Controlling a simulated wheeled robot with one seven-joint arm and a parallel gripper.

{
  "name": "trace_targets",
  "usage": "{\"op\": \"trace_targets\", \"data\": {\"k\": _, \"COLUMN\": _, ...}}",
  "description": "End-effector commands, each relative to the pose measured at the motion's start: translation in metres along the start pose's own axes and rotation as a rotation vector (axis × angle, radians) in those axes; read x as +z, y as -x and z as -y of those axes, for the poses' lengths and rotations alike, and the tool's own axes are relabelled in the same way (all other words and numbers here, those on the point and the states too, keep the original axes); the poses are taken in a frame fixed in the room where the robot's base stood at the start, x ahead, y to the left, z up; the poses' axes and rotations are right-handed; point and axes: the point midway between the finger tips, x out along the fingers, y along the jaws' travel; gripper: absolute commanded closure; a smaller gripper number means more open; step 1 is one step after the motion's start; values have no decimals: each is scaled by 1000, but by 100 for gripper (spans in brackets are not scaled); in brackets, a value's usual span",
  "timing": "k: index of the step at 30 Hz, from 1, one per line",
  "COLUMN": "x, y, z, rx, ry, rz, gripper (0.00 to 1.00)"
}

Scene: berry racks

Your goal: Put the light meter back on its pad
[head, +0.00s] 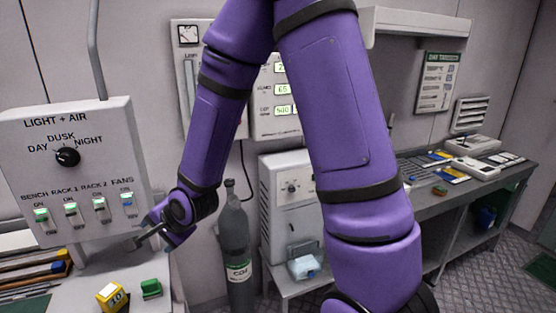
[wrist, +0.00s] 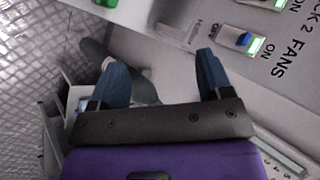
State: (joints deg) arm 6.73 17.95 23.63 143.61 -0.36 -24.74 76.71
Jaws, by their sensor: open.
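My gripper (head: 152,238) is open near the lower right corner of the light and air switch panel (head: 68,172). In the wrist view my gripper's two blue fingers (wrist: 163,80) stand apart with nothing held between them. The panel's fans switch (wrist: 240,39) is just above and right of the fingers. I cannot pick out the light meter or its pad for certain. A yellow block marked 10 (head: 110,296) and a green block (head: 151,289) sit on the left bench below my gripper.
A grey CO2 cylinder (head: 235,245) stands right of the left bench. A white cabinet (head: 287,190) is behind my arm. The right bench (head: 440,207) holds several small items and pale devices. Long tools lie in a rack (head: 30,267) at left.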

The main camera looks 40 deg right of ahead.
Motion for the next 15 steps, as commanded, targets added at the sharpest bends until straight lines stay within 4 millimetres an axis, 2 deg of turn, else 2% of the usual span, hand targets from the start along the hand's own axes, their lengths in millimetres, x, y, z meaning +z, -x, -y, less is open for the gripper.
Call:
{"op": "trace_targets", "data": {"k": 1, "x": -6, "y": 15, "z": 7, "rx": 13, "ry": 66, "rz": -20, "gripper": 28}}
{"op": "trace_targets", "data": {"k": 6, "x": -23, "y": 62, "z": 17, "rx": 90, "ry": 278, "rz": -67, "gripper": 28}}
{"op": "trace_targets", "data": {"k": 15, "x": -41, "y": 158, "z": 22, "rx": 228, "ry": 600, "rz": -104, "gripper": 28}}
